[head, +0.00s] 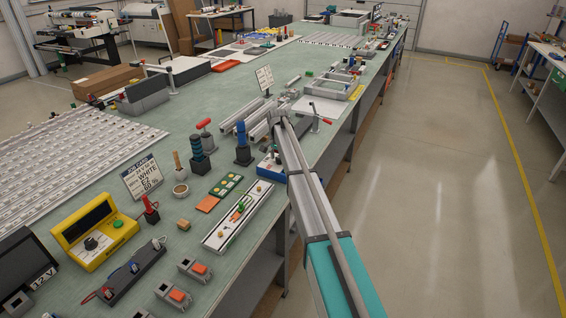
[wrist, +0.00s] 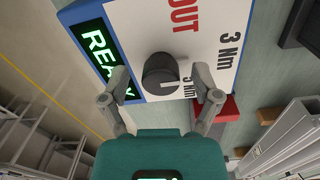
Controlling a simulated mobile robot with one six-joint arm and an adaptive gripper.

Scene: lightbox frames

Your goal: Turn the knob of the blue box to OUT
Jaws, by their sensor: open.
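The blue box (wrist: 68,15) fills the upper part of the wrist view, with a white panel and a green-lit READY display (wrist: 105,62). Red OUT and black 3 Nm are printed on the panel; another Nm label is partly hidden by a finger. The dark round knob (wrist: 160,70) stands on the panel. Its white mark points down and slightly right in the picture, away from OUT. My gripper (wrist: 158,80) is open, with a finger on each side of the knob; contact cannot be told. A blue box (head: 270,168) shows in the head view, partly hidden by my arm.
A red block (wrist: 229,108) lies near the box in the wrist view. In the head view, a white tray (head: 222,235) with small parts and a grey-blue handled tool (head: 242,150) stand nearby. The bench's right edge is close; the aisle floor beyond is clear.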

